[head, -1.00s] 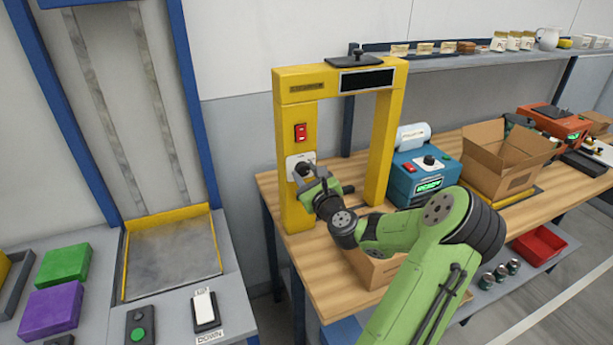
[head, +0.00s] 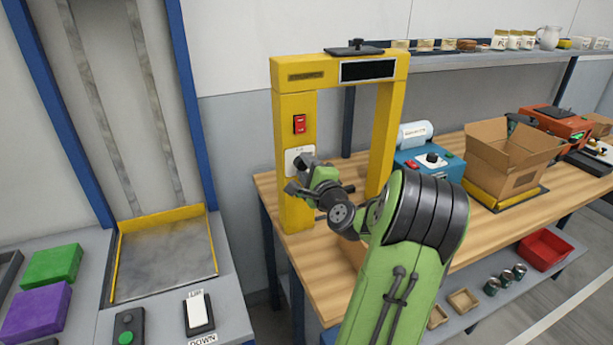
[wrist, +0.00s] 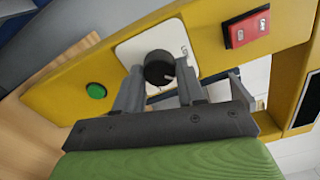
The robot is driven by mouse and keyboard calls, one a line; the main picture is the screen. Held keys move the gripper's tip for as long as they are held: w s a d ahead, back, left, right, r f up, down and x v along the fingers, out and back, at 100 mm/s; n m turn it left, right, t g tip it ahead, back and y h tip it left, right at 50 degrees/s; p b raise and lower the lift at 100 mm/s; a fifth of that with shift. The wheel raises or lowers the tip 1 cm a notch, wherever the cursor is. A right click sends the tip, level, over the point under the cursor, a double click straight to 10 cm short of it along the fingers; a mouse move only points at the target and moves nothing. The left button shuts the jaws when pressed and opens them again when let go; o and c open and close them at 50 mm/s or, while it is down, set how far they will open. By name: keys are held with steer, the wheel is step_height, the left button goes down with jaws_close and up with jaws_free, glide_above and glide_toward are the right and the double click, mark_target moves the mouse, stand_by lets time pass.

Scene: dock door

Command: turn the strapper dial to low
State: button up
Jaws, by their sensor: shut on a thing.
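The strapper is a yellow arch (head: 297,100) standing on the wooden bench. Its dial is a round black knob (wrist: 159,69) on a white plate (wrist: 135,48), with a pale pointer mark on its right side in the wrist view. My gripper (wrist: 160,88) is at the dial, one finger on each side of it, shut on it. In the head view my gripper (head: 300,175) is against the left post and hides most of the dial; part of the white plate (head: 293,160) shows. The plate's lettering is too small to read.
A red switch (head: 299,124) sits above the dial, and a green button (wrist: 96,91) shows in the wrist view. A blue machine (head: 415,165) and an open cardboard box (head: 510,155) stand to the right. A lift platform (head: 165,260) is at the left.

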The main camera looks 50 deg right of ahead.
steer(key=n+b, duration=0.5)
steer(key=shift+f, duration=0.1)
steer(key=n+b, duration=0.3)
steer(key=shift+n, duration=0.3)
steer(key=shift+b, duration=0.35)
steer(key=o, duration=1)
steer(key=shift+o, duration=0.2)
steer(key=b+v, duration=0.1)
steer(key=v, duration=1.4)
steer(key=shift+s+a, duration=0.2)
steer(key=shift+s, duration=0.1)
